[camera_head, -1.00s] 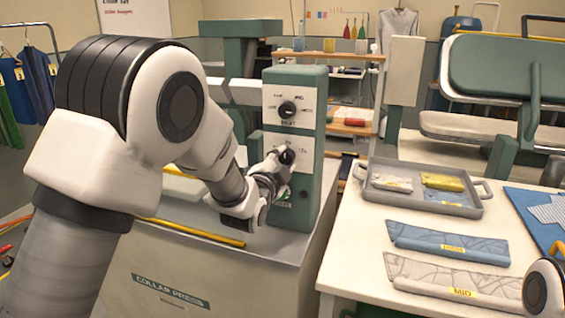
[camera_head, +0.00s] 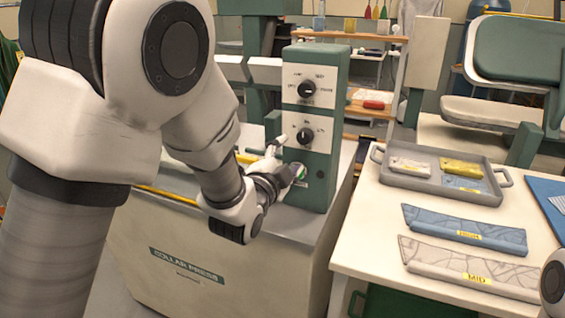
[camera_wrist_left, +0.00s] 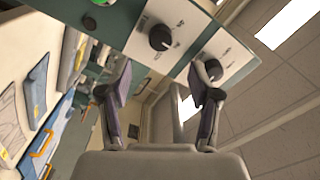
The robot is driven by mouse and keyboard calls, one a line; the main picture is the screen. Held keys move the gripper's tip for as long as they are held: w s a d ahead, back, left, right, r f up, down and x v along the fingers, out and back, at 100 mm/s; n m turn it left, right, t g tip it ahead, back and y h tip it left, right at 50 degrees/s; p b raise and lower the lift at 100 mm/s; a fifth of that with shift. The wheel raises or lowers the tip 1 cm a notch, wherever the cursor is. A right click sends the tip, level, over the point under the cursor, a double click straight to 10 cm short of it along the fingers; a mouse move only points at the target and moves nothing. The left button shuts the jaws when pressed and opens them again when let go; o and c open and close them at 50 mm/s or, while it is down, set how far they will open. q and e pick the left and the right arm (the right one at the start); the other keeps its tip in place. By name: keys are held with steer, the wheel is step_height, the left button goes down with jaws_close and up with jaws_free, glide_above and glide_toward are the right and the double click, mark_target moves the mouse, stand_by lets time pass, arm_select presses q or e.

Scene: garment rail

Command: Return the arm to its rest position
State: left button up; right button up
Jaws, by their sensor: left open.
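The green control box (camera_head: 333,130) of the collar press has two white dial plates. The upper knob (camera_head: 307,89) and lower knob (camera_head: 305,135) are black and both show clearly. My left gripper (camera_head: 286,158) is open and empty, in front of the box, below and left of the lower knob. A green button is partly hidden behind it. In the left wrist view, the gripper (camera_wrist_left: 160,78) has its fingers spread with nothing between them. The lower knob (camera_wrist_left: 160,38) and upper knob (camera_wrist_left: 211,70) lie beyond the fingertips. My right gripper is out of view.
The collar press cabinet (camera_head: 205,262) stands below my left arm, with a yellow bar along its top. On the right, a pale table (camera_head: 372,232) holds a grey tray (camera_head: 440,186) and two labelled fabric pieces. A green press stands behind it.

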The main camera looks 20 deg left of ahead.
arm_select(q)
steer(key=s, duration=0.3)
steer(key=shift+s, duration=0.15)
steer(key=shift+f, duration=0.15)
steer(key=s+a+f+n+g, duration=0.1)
steer(key=s+f+g, duration=0.2)
steer(key=f, duration=0.8)
steer(key=s+a+f+n+g, duration=0.1)
steer(key=s+f+g, duration=0.25)
steer(key=f, duration=0.75)
steer(key=s+a+f+n+g, duration=0.15)
steer(key=s+f, duration=0.25)
steer(key=f, duration=0.7)
steer(key=s+f+n+g, duration=0.4)
steer(key=s+f+g, duration=0.1)
steer(key=s, duration=0.6)
steer(key=s+f+n+g, duration=0.5)
steer(key=s+f, duration=0.2)
steer(key=s, duration=0.4)
steer(key=shift+s+a+f+y+p, duration=0.2)
steer(key=shift+s+a+y+p, duration=0.1)
steer(key=shift+s+p, duration=0.1)
